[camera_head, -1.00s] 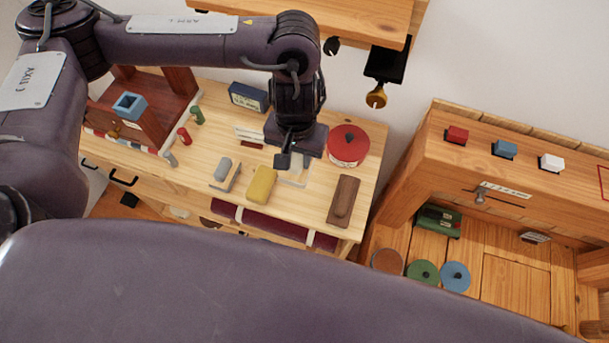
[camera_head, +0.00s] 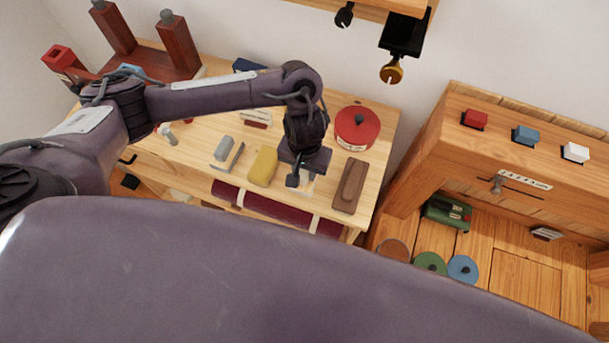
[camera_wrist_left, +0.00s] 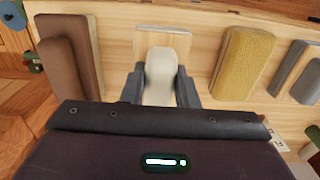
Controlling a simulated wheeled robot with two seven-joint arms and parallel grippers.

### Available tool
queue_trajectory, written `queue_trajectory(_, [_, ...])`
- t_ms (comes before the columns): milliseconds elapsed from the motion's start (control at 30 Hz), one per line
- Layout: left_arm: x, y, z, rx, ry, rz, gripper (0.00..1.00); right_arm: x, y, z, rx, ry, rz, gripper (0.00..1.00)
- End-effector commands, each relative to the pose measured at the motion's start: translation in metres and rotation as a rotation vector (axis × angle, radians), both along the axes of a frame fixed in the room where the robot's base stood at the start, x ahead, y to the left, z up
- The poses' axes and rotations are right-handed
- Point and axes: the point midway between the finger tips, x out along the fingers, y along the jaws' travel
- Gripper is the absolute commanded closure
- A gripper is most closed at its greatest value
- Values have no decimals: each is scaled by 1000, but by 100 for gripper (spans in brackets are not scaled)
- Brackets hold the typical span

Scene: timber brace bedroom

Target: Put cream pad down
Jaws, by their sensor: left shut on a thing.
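The cream pad (camera_wrist_left: 161,75) is between the fingers of my left gripper (camera_wrist_left: 162,92) in the left wrist view. The gripper is shut on it, low over the wooden table (camera_head: 222,185). A pale piece (camera_wrist_left: 167,33) with a whitish upper edge lies beneath and around the pad. I cannot tell whether the pad touches it. In the head view, my left gripper (camera_head: 297,180) points down between the yellow block and the brown block, and it hides most of the pad. My right gripper is not in view.
A yellow block (camera_head: 263,166) and a grey block (camera_head: 224,148) lie left of the gripper. A brown block (camera_head: 350,185) lies to the right, with a red round tin (camera_head: 357,128) behind it. A burgundy roll (camera_head: 270,207) runs along the front edge.

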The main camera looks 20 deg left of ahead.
Motion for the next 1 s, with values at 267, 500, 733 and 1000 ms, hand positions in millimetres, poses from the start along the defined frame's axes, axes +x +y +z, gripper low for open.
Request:
queue_trajectory(267, [0,0,-29,0,2,1,94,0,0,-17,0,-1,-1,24])
queue_trajectory(500, [-1,0,-30,0,2,1,94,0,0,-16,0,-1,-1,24])
queue_trajectory(733, [-1,0,-31,0,2,0,51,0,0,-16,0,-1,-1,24])
queue_trajectory(1000, [0,0,-30,0,1,0,51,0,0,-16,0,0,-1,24])
